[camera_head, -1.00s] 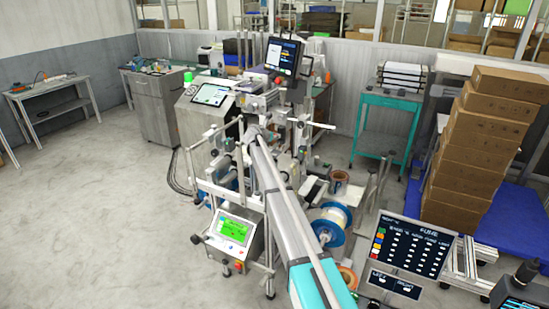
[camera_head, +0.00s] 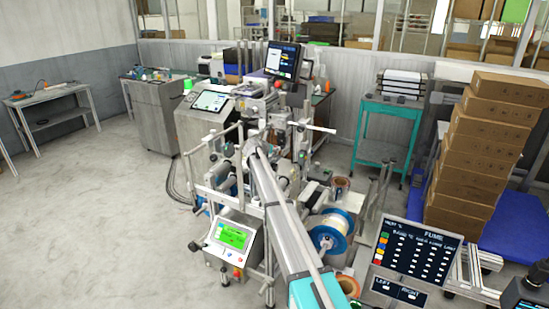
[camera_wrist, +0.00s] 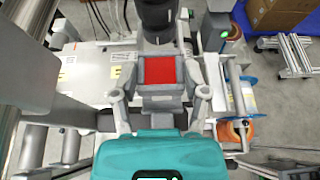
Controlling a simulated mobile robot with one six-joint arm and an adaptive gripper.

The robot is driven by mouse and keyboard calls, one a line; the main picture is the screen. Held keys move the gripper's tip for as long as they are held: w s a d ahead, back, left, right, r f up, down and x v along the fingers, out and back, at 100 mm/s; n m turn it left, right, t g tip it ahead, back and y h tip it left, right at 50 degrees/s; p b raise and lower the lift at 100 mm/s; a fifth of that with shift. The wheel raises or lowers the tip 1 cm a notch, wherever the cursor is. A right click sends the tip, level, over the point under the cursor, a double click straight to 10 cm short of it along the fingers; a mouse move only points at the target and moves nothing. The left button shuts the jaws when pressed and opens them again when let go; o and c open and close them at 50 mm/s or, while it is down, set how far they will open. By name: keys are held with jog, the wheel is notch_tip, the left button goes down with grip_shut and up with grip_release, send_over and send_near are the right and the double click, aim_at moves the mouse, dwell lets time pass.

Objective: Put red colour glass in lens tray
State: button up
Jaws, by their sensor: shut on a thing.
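The red colour glass (camera_wrist: 160,69) is a flat red square in the wrist view, between the fingers of my gripper (camera_wrist: 160,88). My gripper is shut on it, with the teal gripper body below it in the picture. A dark round part stands just beyond the glass. In the head view my arm reaches into the machine, and the glass and fingers cannot be made out there. I cannot pick out the lens tray in either view.
The machine (camera_head: 222,175) crowds my arm with posts, rollers and bars. A blue-flanged reel (camera_head: 329,232) is right of my arm. A control box with a green screen (camera_head: 232,237) stands at front left. Stacked cartons (camera_head: 480,150) are at right. The floor at left is clear.

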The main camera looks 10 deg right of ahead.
aim_at(273, 156)
jog(key=shift+f+b, duration=2.15)
jog(key=shift+f, duration=0.1)
jog(key=shift+f, duration=0.15)
jog(key=o, duration=1)
jog(key=shift+r, duration=0.2)
jog(key=shift+s+a+r, duration=0.1)
jog(key=shift+s+r, duration=0.05)
jog(key=shift+s, duration=0.1)
jog(key=p+v, duration=0.4)
jog(key=v, duration=0.7)
jog(key=shift+a+p, duration=0.2)
jog(key=shift+p, duration=0.1)
jog(key=shift+s+r, duration=0.1)
jog(key=shift+s, duration=0.05)
